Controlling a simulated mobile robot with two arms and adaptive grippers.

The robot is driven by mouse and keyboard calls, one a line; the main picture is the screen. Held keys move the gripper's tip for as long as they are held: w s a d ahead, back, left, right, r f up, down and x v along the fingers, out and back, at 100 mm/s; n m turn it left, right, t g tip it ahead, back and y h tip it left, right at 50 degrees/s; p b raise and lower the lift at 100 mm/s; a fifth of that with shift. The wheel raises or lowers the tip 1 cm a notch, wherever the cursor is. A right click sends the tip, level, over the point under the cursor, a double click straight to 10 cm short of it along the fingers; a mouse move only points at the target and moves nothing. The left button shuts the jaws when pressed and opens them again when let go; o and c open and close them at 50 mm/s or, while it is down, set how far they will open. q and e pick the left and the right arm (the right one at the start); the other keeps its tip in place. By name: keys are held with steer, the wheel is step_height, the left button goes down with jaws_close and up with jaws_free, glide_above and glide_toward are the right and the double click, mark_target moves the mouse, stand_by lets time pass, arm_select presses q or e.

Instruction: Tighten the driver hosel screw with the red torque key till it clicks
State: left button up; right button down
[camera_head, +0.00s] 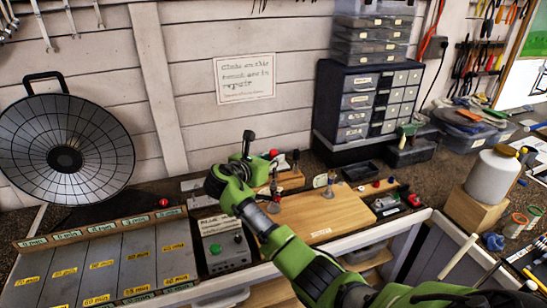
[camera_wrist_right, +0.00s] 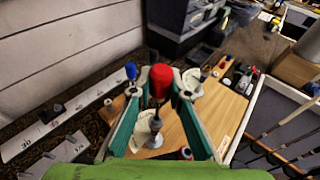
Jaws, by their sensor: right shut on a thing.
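My right gripper (camera_wrist_right: 160,88) is shut on the red-handled torque key (camera_wrist_right: 160,78), whose red top sits between the two fingertips in the right wrist view. In the head view the right gripper (camera_head: 262,163) is above the back left of the wooden board, with a red spot (camera_head: 273,153) at its tip. A metal post on a pale base (camera_wrist_right: 154,128) stands below the key in the wrist view; I cannot tell whether they touch. I cannot make out the driver head or its hosel screw clearly. My left gripper is not in view.
Dark drawer cabinets (camera_head: 345,105) stand behind. A white bottle (camera_head: 494,180) is on a block at the right.

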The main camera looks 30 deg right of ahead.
steer(key=shift+f, duration=0.95)
steer(key=c, duration=1.8)
jaws_free()
steer(key=shift+c, duration=0.2)
steer(key=v, duration=1.2)
steer(key=shift+r, duration=0.1)
